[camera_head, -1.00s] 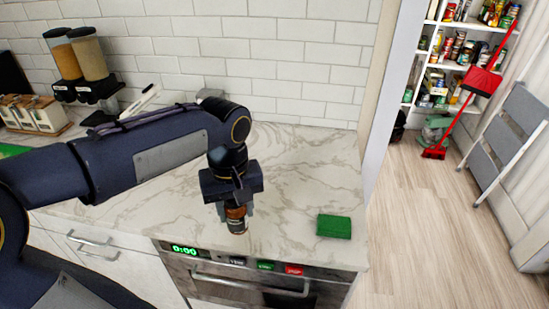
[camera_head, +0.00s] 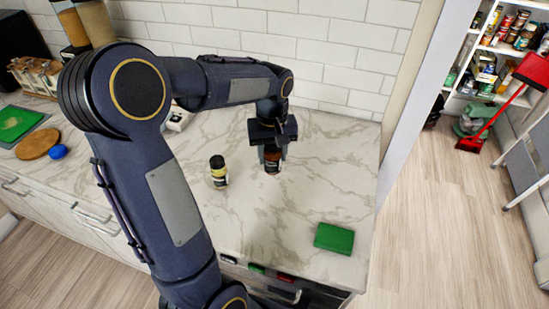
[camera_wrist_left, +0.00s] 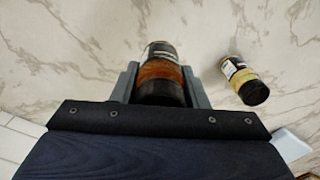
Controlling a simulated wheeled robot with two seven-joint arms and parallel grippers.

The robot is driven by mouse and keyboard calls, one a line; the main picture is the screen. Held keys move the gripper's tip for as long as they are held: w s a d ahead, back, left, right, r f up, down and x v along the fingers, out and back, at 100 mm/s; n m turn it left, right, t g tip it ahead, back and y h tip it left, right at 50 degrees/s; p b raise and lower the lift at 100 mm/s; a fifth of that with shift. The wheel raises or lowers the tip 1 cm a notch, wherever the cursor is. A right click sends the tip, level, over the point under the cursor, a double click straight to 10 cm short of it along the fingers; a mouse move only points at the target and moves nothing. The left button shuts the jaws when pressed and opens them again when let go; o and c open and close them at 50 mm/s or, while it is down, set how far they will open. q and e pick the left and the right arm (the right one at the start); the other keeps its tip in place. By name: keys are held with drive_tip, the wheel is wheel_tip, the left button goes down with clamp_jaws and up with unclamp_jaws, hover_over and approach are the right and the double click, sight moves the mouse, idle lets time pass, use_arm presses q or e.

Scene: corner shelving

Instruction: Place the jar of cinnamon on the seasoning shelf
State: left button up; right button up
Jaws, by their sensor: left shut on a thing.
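My left gripper (camera_head: 272,158) is shut on a jar of reddish-brown spice (camera_head: 273,165), which I take to be the cinnamon. The jar is upright over the marble counter; I cannot tell whether its base touches it. In the left wrist view the jar (camera_wrist_left: 161,72) sits between the two grey fingers (camera_wrist_left: 163,85), its dark lid nearest the camera. White shelves with cans and jars (camera_head: 472,92) stand far off at the upper right; I cannot tell whether they are the seasoning shelf. My right gripper is out of view.
A black-lidded jar with a yellow label (camera_head: 218,172) stands on the counter (camera_head: 300,210) left of my gripper; it also shows in the left wrist view (camera_wrist_left: 243,80). A green block (camera_head: 334,239) lies near the front right edge. A tiled wall (camera_head: 330,60) closes the back.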

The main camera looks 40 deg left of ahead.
use_arm(q)
drive_tip(key=w+f, duration=0.1)
drive_tip(key=w+a+f, duration=0.1)
drive_tip(key=f, duration=0.1)
drive_tip(key=w+a+f+p, duration=0.1)
drive_tip(key=shift+w+f, duration=0.15)
drive_tip(key=shift+f, duration=1.75)
drive_tip(key=shift+f, duration=0.2)
drive_tip(key=o, duration=1)
drive_tip(key=shift+o, duration=0.2)
drive_tip(key=shift+r, duration=0.1)
